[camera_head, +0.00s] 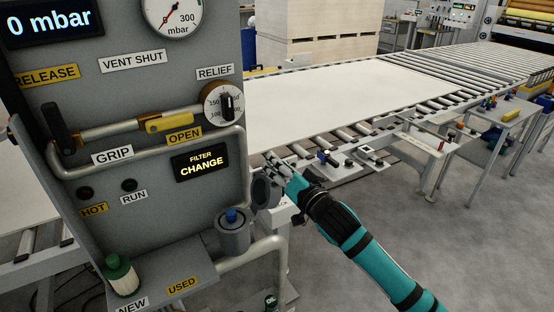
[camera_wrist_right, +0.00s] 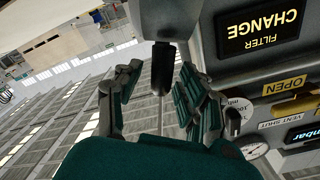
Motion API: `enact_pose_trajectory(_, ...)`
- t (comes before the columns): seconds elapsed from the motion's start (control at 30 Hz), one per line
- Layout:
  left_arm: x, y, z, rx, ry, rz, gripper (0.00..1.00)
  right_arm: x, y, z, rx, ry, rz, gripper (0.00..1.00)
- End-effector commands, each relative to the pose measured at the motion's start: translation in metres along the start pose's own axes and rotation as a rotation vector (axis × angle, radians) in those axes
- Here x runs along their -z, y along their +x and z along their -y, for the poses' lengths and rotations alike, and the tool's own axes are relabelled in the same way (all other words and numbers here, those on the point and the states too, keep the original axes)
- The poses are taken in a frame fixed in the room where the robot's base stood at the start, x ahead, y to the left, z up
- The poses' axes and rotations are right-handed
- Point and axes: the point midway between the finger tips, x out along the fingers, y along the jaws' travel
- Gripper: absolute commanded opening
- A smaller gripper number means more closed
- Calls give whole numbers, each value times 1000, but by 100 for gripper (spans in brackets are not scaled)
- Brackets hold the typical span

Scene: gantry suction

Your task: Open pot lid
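The filter pot (camera_head: 232,238) is a grey cup on the panel's shelf, with a blue piece visible in its top. A dark grey rounded part (camera_head: 263,191), apparently the pot lid, stands tilted up beside the pot at the panel's right edge. In the right wrist view a grey body (camera_wrist_right: 168,18) with a dark tab (camera_wrist_right: 162,70) hangs at top centre, likely this lid. My right gripper (camera_head: 280,165) is just beyond and above the lid. Its fingers (camera_wrist_right: 165,100) are spread on both sides of the tab, with gaps visible. My left gripper is not in view.
The grey panel (camera_head: 130,200) carries gauges, a yellow-handled valve lever (camera_head: 168,122) and a lit FILTER CHANGE display (camera_head: 200,162). A green-and-white cartridge (camera_head: 121,275) stands on the shelf by NEW. A pipe (camera_head: 255,252) runs below the pot. A roller conveyor with a pale board (camera_head: 330,95) lies behind.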

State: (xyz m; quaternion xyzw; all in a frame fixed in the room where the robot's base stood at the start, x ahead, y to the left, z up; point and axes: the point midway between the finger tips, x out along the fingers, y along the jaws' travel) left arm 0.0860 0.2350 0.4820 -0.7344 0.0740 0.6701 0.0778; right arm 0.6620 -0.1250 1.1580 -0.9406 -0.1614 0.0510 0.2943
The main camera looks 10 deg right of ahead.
Motion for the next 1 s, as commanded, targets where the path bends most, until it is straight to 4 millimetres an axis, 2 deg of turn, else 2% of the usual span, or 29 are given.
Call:
enact_pose_trajectory(0.17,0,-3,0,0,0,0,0,1,12,0,0,0,0,40)
enact_pose_trajectory(0.47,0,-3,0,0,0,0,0,0,13,0,0,0,0,40)
enact_pose_trajectory(0.77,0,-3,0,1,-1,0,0,0,13,0,0,0,0,1)
enact_pose_trajectory(1.0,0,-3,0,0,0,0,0,0,13,0,0,0,0,0)
